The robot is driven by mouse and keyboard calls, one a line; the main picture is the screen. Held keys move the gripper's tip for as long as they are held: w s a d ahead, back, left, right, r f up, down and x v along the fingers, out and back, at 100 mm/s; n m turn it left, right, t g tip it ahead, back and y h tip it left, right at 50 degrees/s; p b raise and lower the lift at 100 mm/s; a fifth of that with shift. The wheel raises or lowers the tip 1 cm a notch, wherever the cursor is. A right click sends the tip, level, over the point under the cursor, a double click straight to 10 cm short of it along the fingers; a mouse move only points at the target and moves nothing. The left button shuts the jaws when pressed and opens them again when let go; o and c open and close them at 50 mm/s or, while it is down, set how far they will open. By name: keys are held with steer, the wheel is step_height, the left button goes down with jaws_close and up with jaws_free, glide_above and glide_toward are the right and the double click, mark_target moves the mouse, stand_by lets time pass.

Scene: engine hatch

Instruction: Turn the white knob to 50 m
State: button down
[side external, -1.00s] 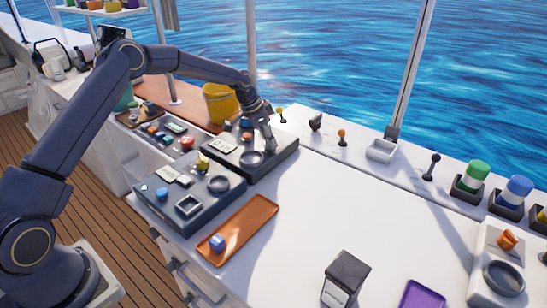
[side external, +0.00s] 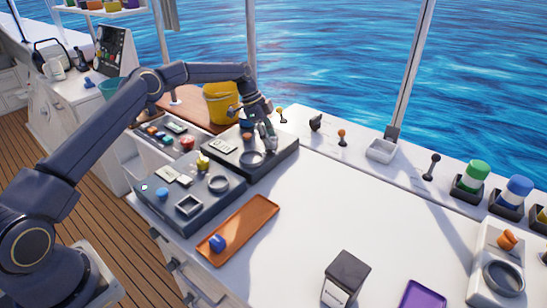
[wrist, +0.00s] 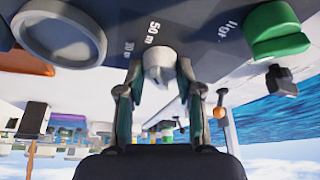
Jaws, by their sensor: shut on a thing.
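The white knob (wrist: 158,65) sits on a dark panel (wrist: 195,25) in the wrist view, between the fingers of my gripper (wrist: 160,76). The fingers are shut on it from both sides. Printed labels lie just beyond it: "50 m" (wrist: 152,32), and a smaller one beside it to the left that is hard to read. I cannot tell for sure which mark the knob points to. In the side external view my gripper (side external: 268,140) reaches down to the right part of the dark console (side external: 268,167), and it hides the knob there.
A round grey ring (wrist: 60,38) is left of the knob and a green knob (wrist: 275,32) is to the right. In the side view, small levers (side external: 342,137) line the ledge.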

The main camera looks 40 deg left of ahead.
stand_by(0.4)
steer(key=c, duration=0.7)
jaws_free()
steer(key=shift+c, duration=0.2)
steer(key=v, duration=1.2)
